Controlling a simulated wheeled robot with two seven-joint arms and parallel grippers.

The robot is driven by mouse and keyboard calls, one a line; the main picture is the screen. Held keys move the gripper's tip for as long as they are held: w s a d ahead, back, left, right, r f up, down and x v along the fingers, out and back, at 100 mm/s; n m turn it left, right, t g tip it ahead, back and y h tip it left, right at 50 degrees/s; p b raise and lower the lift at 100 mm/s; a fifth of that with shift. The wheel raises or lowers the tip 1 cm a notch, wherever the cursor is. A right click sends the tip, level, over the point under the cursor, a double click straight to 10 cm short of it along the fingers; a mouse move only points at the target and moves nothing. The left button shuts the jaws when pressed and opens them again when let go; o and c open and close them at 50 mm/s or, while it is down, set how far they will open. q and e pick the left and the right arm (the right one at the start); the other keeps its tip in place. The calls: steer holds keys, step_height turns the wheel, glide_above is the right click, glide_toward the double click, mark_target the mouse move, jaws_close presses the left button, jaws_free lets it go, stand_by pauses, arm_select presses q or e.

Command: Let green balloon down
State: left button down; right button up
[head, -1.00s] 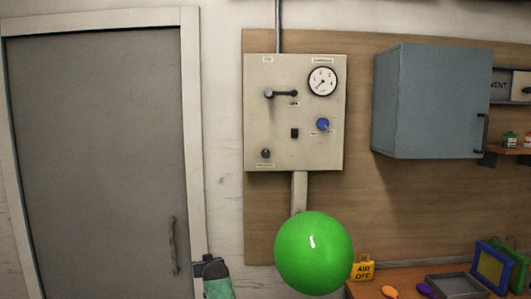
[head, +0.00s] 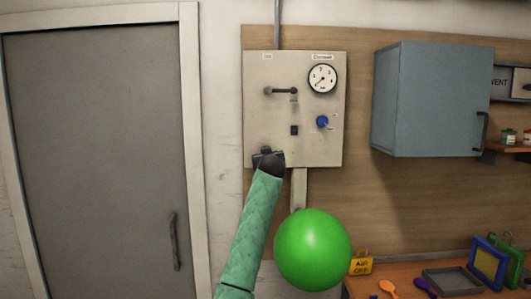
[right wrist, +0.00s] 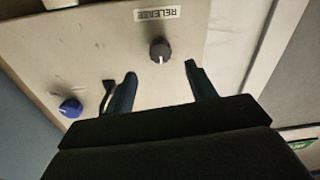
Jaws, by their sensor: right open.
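The inflated green balloon (head: 313,250) is round, in front of the lower end of the panel's post in the head view. My right gripper (head: 268,158) is at the lower left corner of the beige control panel (head: 316,150), partly hidden by its own arm. In the right wrist view the open fingers (right wrist: 160,72) point at a dark round knob (right wrist: 160,50) beside the label RELEASE (right wrist: 158,13). The knob lies just beyond and between the fingertips, with nothing gripped. My left gripper is not in view.
The panel also has a gauge (head: 322,79), a black lever (head: 280,91) and a blue knob (head: 322,122). A blue-grey cabinet (head: 430,100) hangs to the right.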

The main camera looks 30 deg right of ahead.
arm_select(q)
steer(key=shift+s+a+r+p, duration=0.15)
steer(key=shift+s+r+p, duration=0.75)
steer(key=shift+p, duration=0.3)
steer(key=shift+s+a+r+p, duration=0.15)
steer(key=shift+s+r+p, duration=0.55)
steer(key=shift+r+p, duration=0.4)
arm_select(e)
steer(key=x, duration=0.7)
steer(key=shift+w+d, duration=0.2)
steer(key=shift+w, duration=0.1)
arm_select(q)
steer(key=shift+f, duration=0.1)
arm_select(e)
steer(key=shift+f, duration=0.1)
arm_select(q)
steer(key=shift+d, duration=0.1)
arm_select(e)
steer(key=c, duration=1)
